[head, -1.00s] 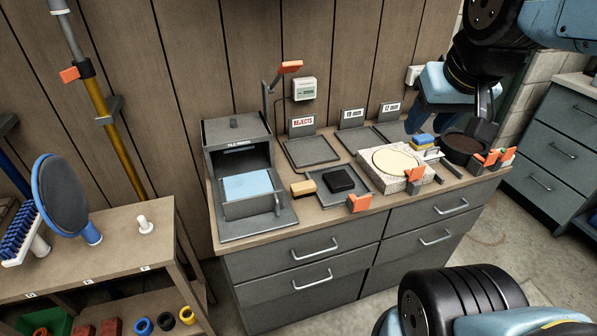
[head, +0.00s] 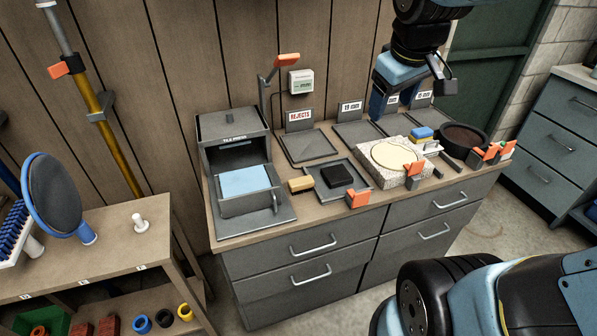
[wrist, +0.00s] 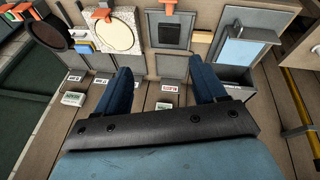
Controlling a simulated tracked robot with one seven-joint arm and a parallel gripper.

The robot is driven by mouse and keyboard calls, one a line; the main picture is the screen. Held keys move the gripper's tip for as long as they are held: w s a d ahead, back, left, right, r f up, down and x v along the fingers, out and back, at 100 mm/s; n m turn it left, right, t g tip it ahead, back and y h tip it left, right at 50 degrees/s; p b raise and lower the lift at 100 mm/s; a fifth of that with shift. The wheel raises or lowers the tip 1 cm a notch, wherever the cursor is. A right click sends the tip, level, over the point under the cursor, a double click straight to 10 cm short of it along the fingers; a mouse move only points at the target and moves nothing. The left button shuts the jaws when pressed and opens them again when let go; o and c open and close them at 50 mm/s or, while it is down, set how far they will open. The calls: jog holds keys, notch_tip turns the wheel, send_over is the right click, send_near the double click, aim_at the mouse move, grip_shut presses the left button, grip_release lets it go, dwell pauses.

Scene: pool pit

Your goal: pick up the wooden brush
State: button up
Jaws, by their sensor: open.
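The wooden brush (head: 300,184) is a small tan block with dark bristles under it. It lies on the bench between the tile press (head: 240,165) and the grey tray with a black square pad (head: 337,174). My gripper (head: 391,104) is open and empty, raised above the back right of the bench, well apart from the brush. In the wrist view its two blue fingers (wrist: 162,80) stand wide apart, and the brush (wrist: 202,37) shows small beyond the right finger.
A stone slab with a round cream disc (head: 378,172), a blue and yellow sponge (head: 422,134) and a dark round bowl (head: 463,140) stand to the right. The rejects tray (head: 307,147) lies behind the brush. An orange-topped post (head: 286,61) rises behind the bench.

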jog(key=w+a+f+n+g, duration=0.2)
jog(key=w+a+f+n, duration=0.6)
jog(key=w, duration=0.3)
jog(key=n+g, duration=0.2)
jog(key=n, duration=0.6)
send_over(300, 180)
notch_tip(300, 180, down, 15)
jog(key=shift+y, duration=0.3)
jog(key=f, duration=0.7)
jog(key=shift+s+a, duration=0.1)
jog(key=shift+s, duration=0.25)
jog(key=shift+w+f, duration=0.15)
jog(key=shift+f, duration=1.45)
jog(key=shift+w+f, duration=0.1)
jog(key=shift+f, duration=1.5)
jog(key=shift+c, duration=0.2)
